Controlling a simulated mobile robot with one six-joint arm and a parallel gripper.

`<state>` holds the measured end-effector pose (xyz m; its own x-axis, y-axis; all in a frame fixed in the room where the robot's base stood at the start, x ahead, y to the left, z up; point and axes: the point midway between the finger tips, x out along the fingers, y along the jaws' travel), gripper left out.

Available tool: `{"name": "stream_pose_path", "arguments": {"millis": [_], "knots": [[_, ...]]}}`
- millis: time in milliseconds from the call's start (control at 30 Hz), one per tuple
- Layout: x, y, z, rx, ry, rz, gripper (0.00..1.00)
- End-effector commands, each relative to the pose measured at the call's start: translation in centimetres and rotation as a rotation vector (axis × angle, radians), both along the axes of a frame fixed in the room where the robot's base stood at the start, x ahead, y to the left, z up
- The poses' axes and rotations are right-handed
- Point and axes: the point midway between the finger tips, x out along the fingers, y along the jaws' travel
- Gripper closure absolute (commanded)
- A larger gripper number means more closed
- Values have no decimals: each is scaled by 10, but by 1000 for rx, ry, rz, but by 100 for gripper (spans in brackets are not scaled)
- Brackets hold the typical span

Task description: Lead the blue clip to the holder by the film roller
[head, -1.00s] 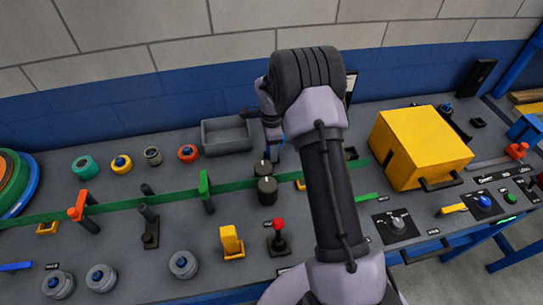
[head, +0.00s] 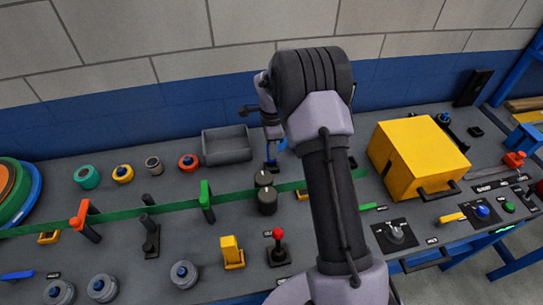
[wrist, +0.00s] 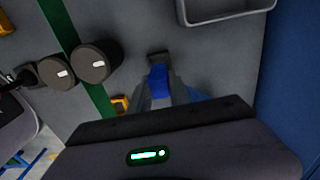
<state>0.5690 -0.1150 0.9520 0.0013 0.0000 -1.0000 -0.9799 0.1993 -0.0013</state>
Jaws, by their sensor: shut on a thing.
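My gripper (head: 271,160) hangs just behind the black film rollers (head: 267,200) and is shut on the blue clip (head: 272,165). In the wrist view the blue clip (wrist: 158,80) sits between the two grey fingers (wrist: 161,92). A small dark block (wrist: 159,58) shows just beyond the clip; I cannot tell whether it is the holder or part of the clip. The rollers (wrist: 95,62) stand left of the gripper in the wrist view, apart from it. The green film (head: 130,211) runs past the rollers. My arm hides part of the bench.
A grey tray (head: 227,146) stands behind and left of the gripper. A yellow bracket (wrist: 120,104) lies near the film. A large yellow box (head: 418,158) stands to the right. A red-knobbed lever (head: 278,240) stands in front. Bare bench lies between tray and rollers.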

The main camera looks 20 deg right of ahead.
Motion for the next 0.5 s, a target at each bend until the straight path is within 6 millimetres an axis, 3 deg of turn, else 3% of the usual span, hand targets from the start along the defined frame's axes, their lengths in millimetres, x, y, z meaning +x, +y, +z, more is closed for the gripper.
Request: {"name": "stream_pose_path", "arguments": {"millis": [33,200,500], "knots": [[1,0,17,0,-2,0,100],[0,0,43,0,0,1,100],[0,0,46,0,1,1,100]]}}
